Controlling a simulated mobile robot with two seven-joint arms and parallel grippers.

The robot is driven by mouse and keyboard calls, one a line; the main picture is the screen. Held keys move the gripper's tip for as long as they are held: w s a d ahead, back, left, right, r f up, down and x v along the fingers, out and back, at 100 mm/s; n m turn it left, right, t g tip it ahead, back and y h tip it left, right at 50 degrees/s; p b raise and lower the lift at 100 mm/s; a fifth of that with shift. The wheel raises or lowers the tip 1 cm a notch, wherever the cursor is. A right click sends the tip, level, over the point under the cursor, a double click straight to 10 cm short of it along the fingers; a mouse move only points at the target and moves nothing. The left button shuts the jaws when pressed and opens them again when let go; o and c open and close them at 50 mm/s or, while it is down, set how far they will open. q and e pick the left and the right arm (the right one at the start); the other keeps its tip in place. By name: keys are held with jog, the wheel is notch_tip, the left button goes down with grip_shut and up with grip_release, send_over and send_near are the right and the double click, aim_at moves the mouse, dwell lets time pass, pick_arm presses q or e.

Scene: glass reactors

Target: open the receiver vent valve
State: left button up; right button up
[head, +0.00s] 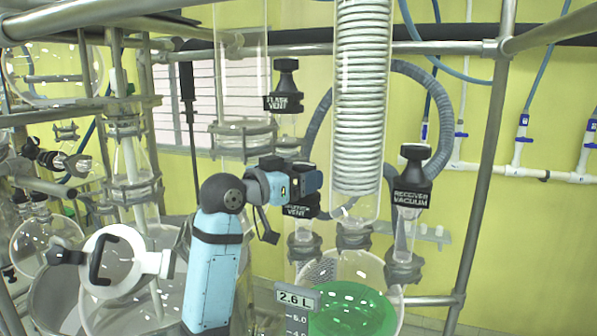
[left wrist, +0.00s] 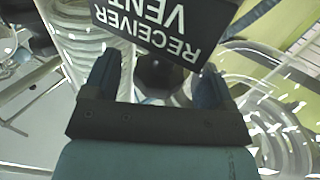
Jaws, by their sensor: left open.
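The receiver vent valve carries a black label (head: 300,211) in the head view, partly hidden behind my left gripper (head: 303,182). In the left wrist view its label (left wrist: 165,28) reads upside down at the top, in front of the fingertips. A dark rounded valve knob (left wrist: 160,76) shows between the two fingers of my left gripper (left wrist: 155,80). The fingers are spread apart, with the knob in the gap; whether either touches it I cannot tell. My right gripper is in neither view.
The receiver vessel (head: 352,312) with green liquid stands below. The coiled condenser (head: 361,100) and the receiver vacuum valve (head: 412,180) stand to the right. The flash vent valve (head: 285,88) is above. Metal frame poles (head: 484,165) and glassware crowd the space.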

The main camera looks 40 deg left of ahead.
pick_arm(q)
jog(key=shift+w, duration=0.1)
jog(key=c, duration=0.9)
jog(key=shift+n+y, duration=0.3)
jog(key=shift+y, duration=0.2)
jog(key=n+y, duration=0.1)
jog(key=y, duration=0.1)
jog(key=n+y, duration=0.3)
jog(key=y, duration=0.1)
jog(key=shift+d+y, duration=0.3)
jog(key=shift+d, duration=0.1)
jog(key=n+y, duration=0.1)
jog(key=y, duration=0.1)
jog(key=n+g+y, duration=0.1)
jog(key=n+y, duration=0.1)
jog(key=y, duration=0.1)
jog(key=shift+d+n, duration=0.2)
jog(key=shift+n, duration=0.1)
jog(key=shift+w+d+n+g+y+b, duration=0.1)
jog(key=shift+n+g+y+b, duration=0.2)
jog(key=shift+n+g+y, duration=1)
jog(key=shift+y, duration=0.5)
